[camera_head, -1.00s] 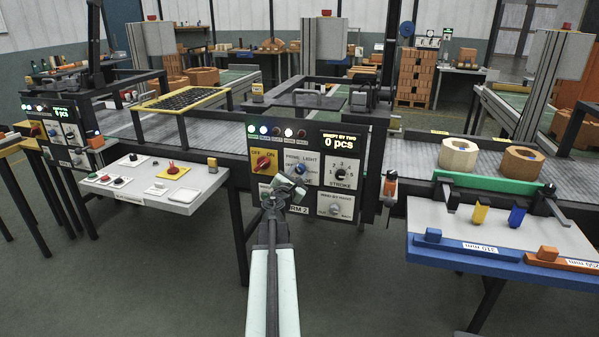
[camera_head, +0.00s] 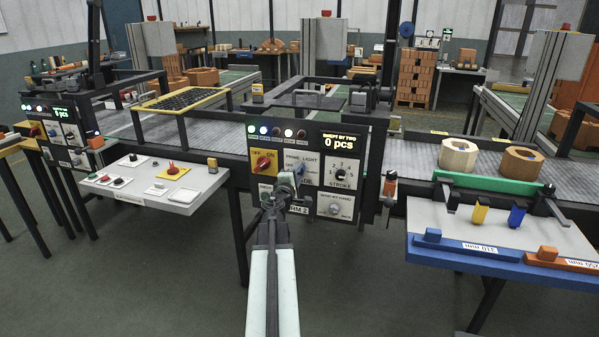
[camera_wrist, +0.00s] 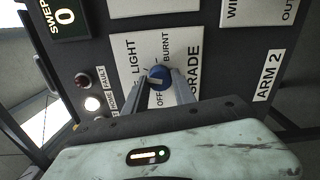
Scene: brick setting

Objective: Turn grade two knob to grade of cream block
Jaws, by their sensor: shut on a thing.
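The blue grade knob (camera_wrist: 159,73) sits on a white plate marked GRADE, on the panel labelled ARM 2. Its plate shows LIGHT, BURNT and OFF in the wrist view; a pale mark shows on the knob face, but its exact setting is hard to read. My gripper (camera_wrist: 161,84) is shut on the knob, one finger on each side. In the head view my gripper (camera_head: 299,176) covers much of the knob. The cream block (camera_head: 459,157), a ring-like hollow block, stands on the belt at the right, beside an orange-brown one (camera_head: 521,161).
A red knob on a yellow plate (camera_head: 264,162) is left of the grade plate. The stroke dial (camera_head: 341,174) is to its right, with another small knob below. A counter display (camera_head: 340,142) reads 0 pcs. A white gauge table (camera_head: 484,230) stands at the right.

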